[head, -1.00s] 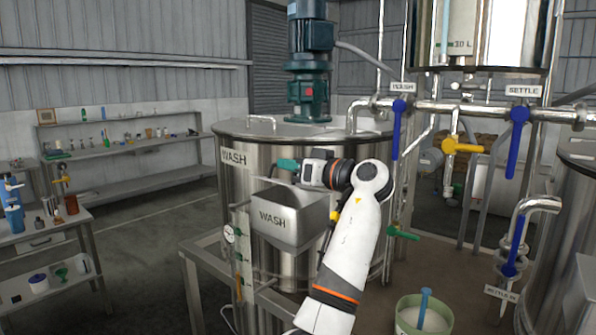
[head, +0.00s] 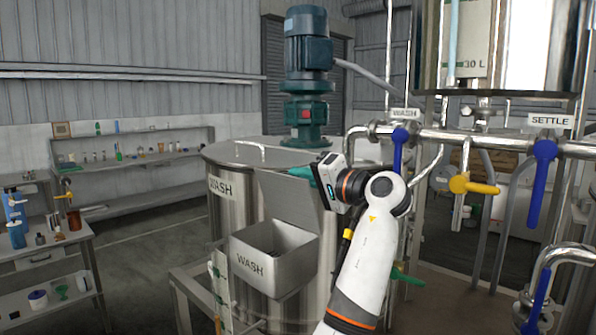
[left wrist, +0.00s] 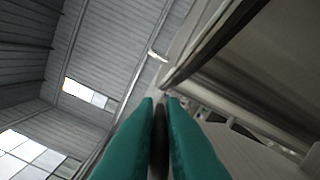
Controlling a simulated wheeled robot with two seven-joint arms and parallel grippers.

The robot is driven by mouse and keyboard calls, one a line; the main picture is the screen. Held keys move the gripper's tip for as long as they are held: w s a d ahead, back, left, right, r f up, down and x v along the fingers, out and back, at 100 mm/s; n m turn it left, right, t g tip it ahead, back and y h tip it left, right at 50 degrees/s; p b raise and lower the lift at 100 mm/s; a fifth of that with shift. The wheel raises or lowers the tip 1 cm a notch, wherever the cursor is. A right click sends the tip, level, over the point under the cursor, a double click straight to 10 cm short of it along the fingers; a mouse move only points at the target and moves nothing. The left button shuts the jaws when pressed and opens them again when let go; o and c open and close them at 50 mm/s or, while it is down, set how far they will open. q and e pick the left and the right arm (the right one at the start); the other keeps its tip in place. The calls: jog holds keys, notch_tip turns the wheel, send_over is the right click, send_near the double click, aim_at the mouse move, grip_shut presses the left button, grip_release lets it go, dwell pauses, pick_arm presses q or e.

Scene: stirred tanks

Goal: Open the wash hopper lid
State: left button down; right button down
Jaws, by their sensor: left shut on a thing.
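The wash hopper (head: 291,270) is a grey metal box labelled WASH on the front of the steel wash tank (head: 235,222). Its lid (head: 283,203) stands raised at the hopper's back, and the hopper's inside shows. My left gripper (head: 303,173) is at the lid's upper right edge, with its teal fingers closed there. In the left wrist view the teal fingers (left wrist: 160,102) are close together around a dark narrow part. How they grip the lid is partly hidden. My right gripper is out of view.
A green motor (head: 306,70) stands on the tank top. Blue valve handles (head: 398,150) and a yellow valve handle (head: 470,185) hang from the pipe at the right. A side bench (head: 45,250) with bottles stands at the left, with open floor beside it.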

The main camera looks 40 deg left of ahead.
pick_arm(q)
jog(key=shift+w+d+f+m+p, duration=0.1)
jog(key=shift+w+f+m+p, duration=0.2)
jog(key=shift+w+m, duration=0.25)
jog(key=shift+w+f+m+p, duration=0.3)
jog(key=shift+w+m, duration=0.25)
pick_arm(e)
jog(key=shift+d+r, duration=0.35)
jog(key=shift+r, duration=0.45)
pick_arm(q)
jog(key=c, duration=1.7)
grip_release()
jog(key=shift+w, duration=0.1)
jog(key=shift+o, duration=0.9)
jog(key=shift+w, duration=0.1)
jog(key=shift+w+d, duration=0.1)
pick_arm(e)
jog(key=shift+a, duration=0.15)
pick_arm(q)
jog(key=shift+r, duration=0.1)
